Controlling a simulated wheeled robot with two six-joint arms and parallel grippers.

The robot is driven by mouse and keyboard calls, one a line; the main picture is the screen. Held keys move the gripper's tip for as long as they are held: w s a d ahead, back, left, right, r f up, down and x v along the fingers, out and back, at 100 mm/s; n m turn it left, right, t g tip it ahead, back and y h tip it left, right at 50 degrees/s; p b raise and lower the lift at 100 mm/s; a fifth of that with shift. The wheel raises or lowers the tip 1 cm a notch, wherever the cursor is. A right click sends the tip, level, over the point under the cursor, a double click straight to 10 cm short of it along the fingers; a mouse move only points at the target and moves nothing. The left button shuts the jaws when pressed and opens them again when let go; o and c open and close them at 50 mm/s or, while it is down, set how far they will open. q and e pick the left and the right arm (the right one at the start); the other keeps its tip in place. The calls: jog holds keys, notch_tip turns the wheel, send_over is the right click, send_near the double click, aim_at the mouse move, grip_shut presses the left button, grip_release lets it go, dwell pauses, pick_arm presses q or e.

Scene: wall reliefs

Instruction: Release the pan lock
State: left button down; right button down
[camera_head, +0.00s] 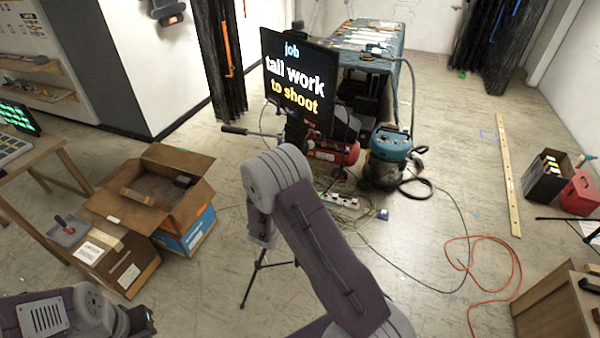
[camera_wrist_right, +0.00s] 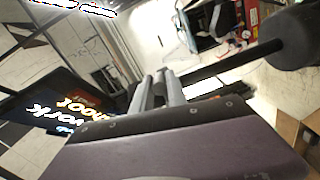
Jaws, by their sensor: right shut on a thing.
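A black prompter screen (camera_head: 298,80) with lit words stands on a tripod (camera_head: 255,275), partly behind my right arm. Its pan handle (camera_head: 237,130) points left; in the right wrist view the handle's dark bar and thick grip (camera_wrist_right: 297,38) run to the upper right. My right gripper (camera_wrist_right: 160,88) is at the tripod head, its two grey fingers close together on a small part, the pan lock, which is mostly hidden between them. In the head view my arm covers these fingers. My left gripper (camera_head: 140,319) is low at the left, away from the tripod; its fingers are unclear.
An open cardboard box (camera_head: 150,190) and a closed carton stand left of the tripod. A blue vacuum (camera_head: 390,150), a red compressor (camera_head: 332,152) and a power strip (camera_head: 340,201) lie behind. Cables and an orange hose (camera_head: 487,238) cross the floor at right.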

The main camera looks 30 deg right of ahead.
dwell(0.4)
jog(key=c, duration=1.3)
grip_release()
jog(key=shift+d, duration=0.1)
jog(key=shift+s+a+f, duration=0.1)
jog(key=shift+s+a, duration=0.05)
jog(key=shift+a, duration=0.1)
jog(key=b+v, duration=0.4)
jog(key=v, duration=0.4)
jog(key=shift+s+a+b, duration=0.2)
jog(key=shift+s+b, duration=0.05)
jog(key=shift+b, duration=0.1)
